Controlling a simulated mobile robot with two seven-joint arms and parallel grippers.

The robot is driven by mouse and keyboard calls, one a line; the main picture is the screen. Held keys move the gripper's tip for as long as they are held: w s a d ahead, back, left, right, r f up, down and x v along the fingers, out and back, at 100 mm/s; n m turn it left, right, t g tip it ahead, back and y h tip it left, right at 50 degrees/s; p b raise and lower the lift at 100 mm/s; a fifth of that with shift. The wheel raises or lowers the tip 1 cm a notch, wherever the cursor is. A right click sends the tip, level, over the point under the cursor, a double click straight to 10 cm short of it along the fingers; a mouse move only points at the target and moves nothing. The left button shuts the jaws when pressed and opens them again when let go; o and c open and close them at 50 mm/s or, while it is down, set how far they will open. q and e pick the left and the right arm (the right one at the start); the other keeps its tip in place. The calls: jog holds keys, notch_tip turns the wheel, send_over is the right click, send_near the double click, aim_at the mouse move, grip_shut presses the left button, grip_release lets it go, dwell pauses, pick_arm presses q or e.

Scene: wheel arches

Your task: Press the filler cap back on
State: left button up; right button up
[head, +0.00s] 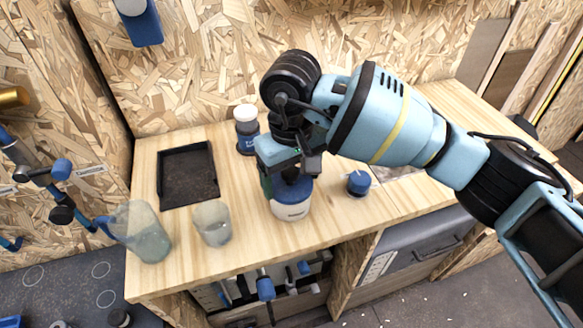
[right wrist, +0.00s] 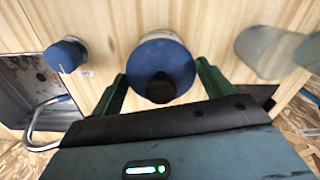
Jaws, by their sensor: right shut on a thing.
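My right gripper (head: 289,180) reaches down over a white container with a blue top (head: 291,211) near the front of the wooden bench. The gripper is shut on this blue cap. A thin pale rim of the container shows around the cap's far edge. The fingers partly hide the joint, so I cannot tell whether the cap is seated. My left gripper is not in view.
A small blue knob (head: 358,183) stands right of the container. A white-lidded bottle (head: 246,130) is behind. A black tray (head: 187,174) and two clear beakers (head: 212,222) (head: 142,232) are to the left. Chipboard walls close off the back.

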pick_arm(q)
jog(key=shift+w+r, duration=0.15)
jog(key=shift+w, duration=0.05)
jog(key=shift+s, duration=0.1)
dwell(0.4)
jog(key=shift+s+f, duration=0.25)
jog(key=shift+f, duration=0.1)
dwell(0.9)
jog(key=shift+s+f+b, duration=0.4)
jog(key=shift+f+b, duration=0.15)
pick_arm(e)
jog(key=shift+f, duration=0.2)
dwell(0.8)
dwell(0.3)
jog(key=o, duration=0.9)
jog(key=shift+o, duration=0.2)
jog(key=shift+r, duration=0.15)
